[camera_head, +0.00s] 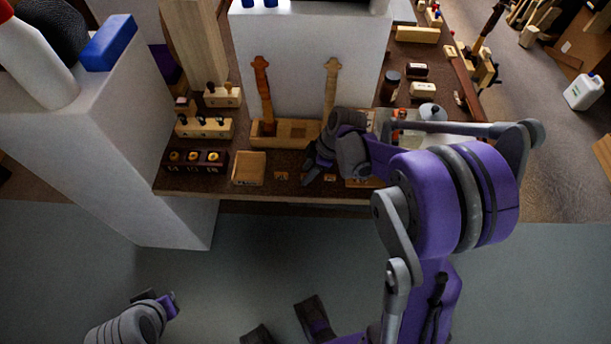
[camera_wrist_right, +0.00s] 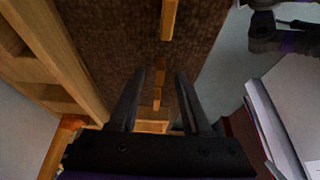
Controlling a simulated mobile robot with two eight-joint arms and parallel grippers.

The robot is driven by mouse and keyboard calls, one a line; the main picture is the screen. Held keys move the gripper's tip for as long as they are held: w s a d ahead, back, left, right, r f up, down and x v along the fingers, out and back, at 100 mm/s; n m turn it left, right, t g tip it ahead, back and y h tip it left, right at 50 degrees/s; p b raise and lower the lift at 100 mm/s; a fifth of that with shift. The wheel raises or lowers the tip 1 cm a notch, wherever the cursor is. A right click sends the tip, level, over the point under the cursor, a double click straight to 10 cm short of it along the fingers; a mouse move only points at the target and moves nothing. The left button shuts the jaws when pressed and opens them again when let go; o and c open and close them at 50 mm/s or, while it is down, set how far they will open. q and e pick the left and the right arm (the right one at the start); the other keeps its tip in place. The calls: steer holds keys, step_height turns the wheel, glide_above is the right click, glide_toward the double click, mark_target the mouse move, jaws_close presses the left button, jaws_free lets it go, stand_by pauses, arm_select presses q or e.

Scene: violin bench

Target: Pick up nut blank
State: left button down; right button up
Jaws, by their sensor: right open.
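Small pale wooden blocks lie along the bench's front edge; I cannot tell by look which is the nut blank. One block (camera_head: 281,176) lies left of my right gripper (camera_head: 309,172) in the head view, and another (camera_head: 330,177) lies just right of it. In the right wrist view my right gripper (camera_wrist_right: 158,78) is open, with small blocks (camera_wrist_right: 157,99) showing in the gap between its fingers. It appears above them, not gripping. A longer wooden piece (camera_wrist_right: 168,18) lies farther up that view. My left gripper (camera_head: 160,299) is low at the left, away from the bench; its jaws are unclear.
A wooden rack (camera_head: 268,133) holding two violin necks stands behind the blocks; its side shows in the wrist view (camera_wrist_right: 50,50). A shallow wooden box (camera_head: 249,168) and a dark holder (camera_head: 196,161) sit to the left. A tall white block (camera_head: 95,130) stands at left.

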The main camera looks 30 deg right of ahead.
jaws_close()
steer(key=shift+r, duration=0.1)
stand_by(0.4)
